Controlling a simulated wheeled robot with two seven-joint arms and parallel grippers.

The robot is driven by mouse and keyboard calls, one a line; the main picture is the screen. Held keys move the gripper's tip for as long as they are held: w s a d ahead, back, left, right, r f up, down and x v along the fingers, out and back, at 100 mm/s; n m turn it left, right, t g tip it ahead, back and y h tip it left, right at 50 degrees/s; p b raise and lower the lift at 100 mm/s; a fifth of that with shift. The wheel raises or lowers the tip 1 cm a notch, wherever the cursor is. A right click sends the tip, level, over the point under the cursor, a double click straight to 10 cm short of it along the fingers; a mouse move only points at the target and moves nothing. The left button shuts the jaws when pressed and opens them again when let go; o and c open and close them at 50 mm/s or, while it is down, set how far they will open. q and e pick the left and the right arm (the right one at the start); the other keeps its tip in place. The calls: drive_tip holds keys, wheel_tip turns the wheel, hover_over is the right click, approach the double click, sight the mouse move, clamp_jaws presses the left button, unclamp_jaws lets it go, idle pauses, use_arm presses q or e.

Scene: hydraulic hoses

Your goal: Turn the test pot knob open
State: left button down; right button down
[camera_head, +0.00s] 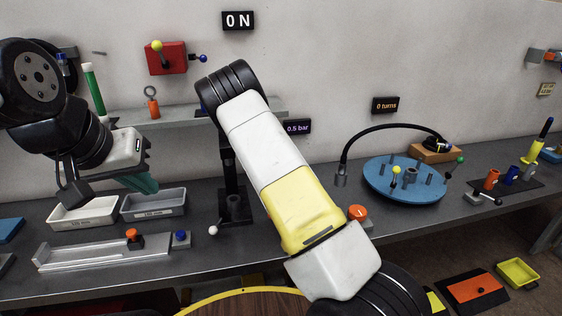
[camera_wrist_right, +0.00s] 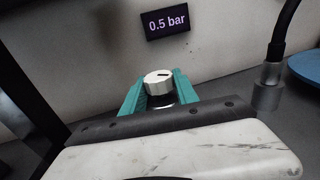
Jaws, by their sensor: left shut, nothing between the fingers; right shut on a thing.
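The pale metal knob (camera_wrist_right: 158,84) of the test pot, with a dark mark on its top face, stands between the teal fingers of my right gripper (camera_wrist_right: 159,94) in the right wrist view. The fingers are shut on it from both sides. The pot's body is hidden below the gripper's housing. The pressure display (camera_wrist_right: 166,23) behind reads 0.5 bar; it also shows in the head view (camera_head: 298,127). There my right arm hides the knob and the right gripper.
A white tray (camera_head: 84,224) and a grey tray (camera_head: 182,208) lie below my left gripper. A black press stand (camera_head: 232,160) is left of my right arm. An orange knob (camera_head: 357,212) and a blue disc (camera_head: 380,192) with a black hose are to its right.

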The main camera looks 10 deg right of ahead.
idle(0.3)
drive_tip(key=c, duration=0.9)
unclamp_jaws()
drive_tip(key=shift+c, duration=0.2)
drive_tip(key=shift+a+h, duration=0.1)
drive_tip(key=shift+h, duration=0.2)
